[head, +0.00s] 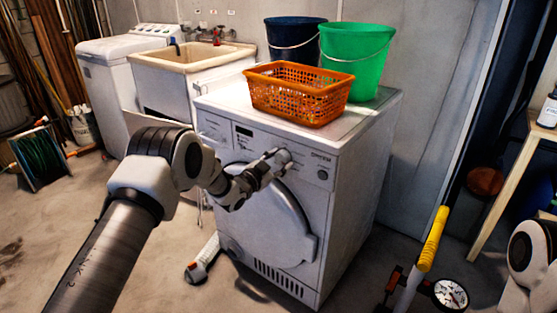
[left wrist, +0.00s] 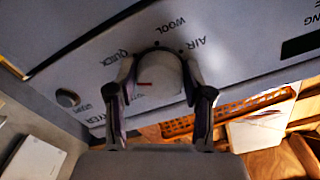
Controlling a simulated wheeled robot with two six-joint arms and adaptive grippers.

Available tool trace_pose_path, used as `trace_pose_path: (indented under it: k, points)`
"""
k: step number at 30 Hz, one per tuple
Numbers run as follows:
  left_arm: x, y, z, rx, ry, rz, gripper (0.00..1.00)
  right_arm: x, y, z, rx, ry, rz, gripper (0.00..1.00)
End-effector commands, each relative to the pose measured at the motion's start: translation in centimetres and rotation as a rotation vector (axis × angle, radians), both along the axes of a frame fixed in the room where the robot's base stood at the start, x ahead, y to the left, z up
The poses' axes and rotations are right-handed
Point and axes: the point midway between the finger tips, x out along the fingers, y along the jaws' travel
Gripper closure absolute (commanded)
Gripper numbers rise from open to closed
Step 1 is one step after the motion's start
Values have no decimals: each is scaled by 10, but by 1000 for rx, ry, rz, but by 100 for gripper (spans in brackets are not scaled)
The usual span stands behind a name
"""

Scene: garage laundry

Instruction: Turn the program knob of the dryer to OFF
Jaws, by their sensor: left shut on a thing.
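The white dryer (head: 312,215) stands in the middle of the head view, its front turned partly towards me. My left gripper (head: 274,166) is at its upper front panel, at the program knob. In the left wrist view my left gripper (left wrist: 160,92) has one finger on each side of the round white program knob (left wrist: 160,70) and is shut on it. A short red mark on the knob lies nearly level and runs towards the picture's left. QUICK, WOOL and AIR are readable around the knob; I see no OFF label. My right gripper is not in view.
An orange basket (head: 296,95), a green bucket (head: 356,62) and a dark blue bucket (head: 291,38) stand on the dryer. A small round button (left wrist: 68,97) is on the panel. A yellow-handled pump (head: 433,240) stands right of the dryer. A sink (head: 190,62) is behind left.

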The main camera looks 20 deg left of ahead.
Motion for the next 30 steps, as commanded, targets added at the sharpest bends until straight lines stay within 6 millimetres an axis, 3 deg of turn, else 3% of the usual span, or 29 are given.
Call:
trace_pose_path:
  k: [30]
  points:
    - [-2,-4,0,-906,329,1,84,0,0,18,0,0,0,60]
